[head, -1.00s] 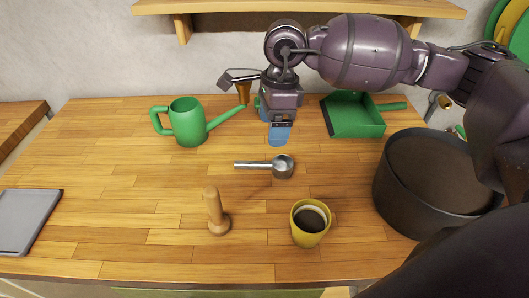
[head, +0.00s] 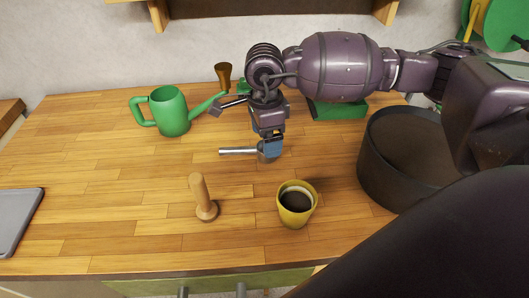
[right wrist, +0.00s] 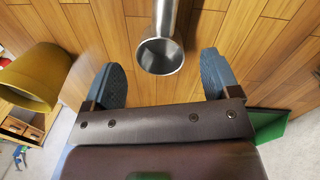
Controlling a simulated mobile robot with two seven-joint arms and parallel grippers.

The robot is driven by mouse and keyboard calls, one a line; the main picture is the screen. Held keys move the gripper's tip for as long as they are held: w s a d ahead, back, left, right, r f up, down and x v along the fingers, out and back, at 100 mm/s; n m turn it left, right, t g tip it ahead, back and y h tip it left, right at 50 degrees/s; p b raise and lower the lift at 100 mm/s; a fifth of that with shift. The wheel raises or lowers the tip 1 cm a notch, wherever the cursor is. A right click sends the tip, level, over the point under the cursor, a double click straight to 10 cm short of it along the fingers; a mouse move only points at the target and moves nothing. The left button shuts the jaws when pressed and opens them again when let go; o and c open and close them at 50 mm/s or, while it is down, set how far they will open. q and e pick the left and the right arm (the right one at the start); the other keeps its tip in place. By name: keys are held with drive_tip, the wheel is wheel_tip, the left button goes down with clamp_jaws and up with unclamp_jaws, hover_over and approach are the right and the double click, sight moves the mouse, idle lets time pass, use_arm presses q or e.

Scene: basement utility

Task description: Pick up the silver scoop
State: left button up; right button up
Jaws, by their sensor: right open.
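The silver scoop (head: 236,151) lies on the wooden worktop, its handle pointing left in the head view. Its round cup is partly hidden behind my right gripper (head: 272,152), which reaches down over it. In the right wrist view the scoop's cup (right wrist: 160,55) sits between the two blue fingers of the right gripper (right wrist: 160,82), near the tips. The fingers are open, with a gap on each side of the cup. My left gripper is not in view.
A yellow cup (head: 296,204) with dark liquid and a wooden tamper (head: 203,198) stand in front of the scoop. A green watering can (head: 170,111) is behind left. A dark pot (head: 371,177) stands right, and a green dustpan (head: 338,110) behind. A grey tray (head: 15,220) lies far left.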

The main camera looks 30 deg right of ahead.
wheel_tip(320, 180, down, 4)
drive_tip(key=shift+s+a+r, duration=0.1)
drive_tip(key=shift+s+r, duration=0.05)
drive_tip(key=shift+r, duration=0.05)
drive_tip(key=shift+c, duration=0.3)
drive_tip(key=c, duration=1)
drive_tip(key=shift+o, duration=0.2)
drive_tip(key=shift+r, duration=0.1)
wheel_tip(320, 180, up, 20)
drive_tip(key=p, duration=0.1)
